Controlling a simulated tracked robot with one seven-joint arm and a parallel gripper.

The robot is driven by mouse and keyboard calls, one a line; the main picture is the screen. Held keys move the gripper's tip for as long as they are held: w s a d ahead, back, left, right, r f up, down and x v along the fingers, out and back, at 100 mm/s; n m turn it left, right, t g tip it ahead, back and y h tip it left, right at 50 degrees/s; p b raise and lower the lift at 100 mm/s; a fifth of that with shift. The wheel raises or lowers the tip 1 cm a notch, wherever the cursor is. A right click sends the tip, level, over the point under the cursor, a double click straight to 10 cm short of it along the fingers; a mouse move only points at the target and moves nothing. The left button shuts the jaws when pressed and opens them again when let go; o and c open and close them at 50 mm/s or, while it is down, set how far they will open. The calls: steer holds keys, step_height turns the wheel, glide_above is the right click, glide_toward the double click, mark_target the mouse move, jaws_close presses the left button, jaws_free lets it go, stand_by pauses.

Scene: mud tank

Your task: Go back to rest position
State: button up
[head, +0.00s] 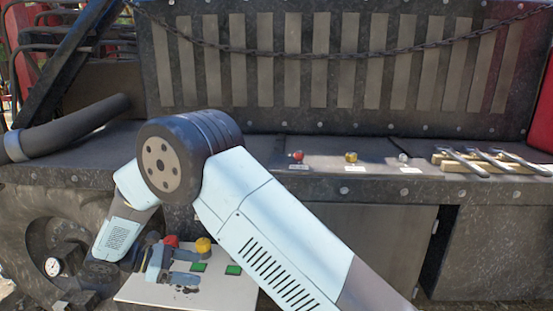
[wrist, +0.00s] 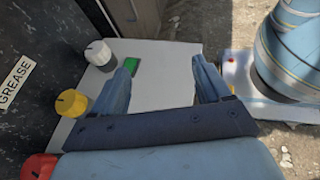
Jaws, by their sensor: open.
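My gripper (head: 184,268) is low at the left in the head view, over a white board (head: 145,290). In the wrist view my gripper (wrist: 165,85) has its fingers apart, with only bare white board (wrist: 165,95) showing between them. A red knob (head: 171,241) and a yellow knob (head: 203,245) stand by the board's far side. The wrist view shows a white knob (wrist: 98,52), the yellow knob (wrist: 71,103) and the red knob (wrist: 38,168) in a row left of the gripper. My arm is stretched out and bent, hiding part of the board.
A ledge behind carries a small red piece (head: 297,156), a yellow piece (head: 351,157), a pale piece (head: 403,157) and several wrenches (head: 490,160). A thick pipe (head: 75,128) is at left. A GREASE label (wrist: 14,82) is on the dark wall.

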steer(key=w+d+r+m+g+y, duration=0.1)
steer(key=d+r+m+g+y, duration=0.3)
steer(key=d+r, duration=0.75)
steer(key=w+d+r+m+y, duration=0.25)
steer(key=d+r+m, duration=0.25)
steer(key=d+r, duration=0.7)
steer(key=s+d+r+m+t+y, duration=0.1)
steer(key=s+d+m+t+y, duration=0.2)
steer(key=s+d+m, duration=0.3)
steer(key=s+d+r+m+t+y, duration=0.2)
steer(key=s+d+m, duration=0.4)
steer(key=s+d, duration=0.7)
steer(key=d+t+y, duration=0.1)
steer(key=d, duration=0.3)
steer(key=shift+d+r, duration=0.2)
steer(key=shift+r, duration=0.05)
steer(key=shift+c, duration=0.2)
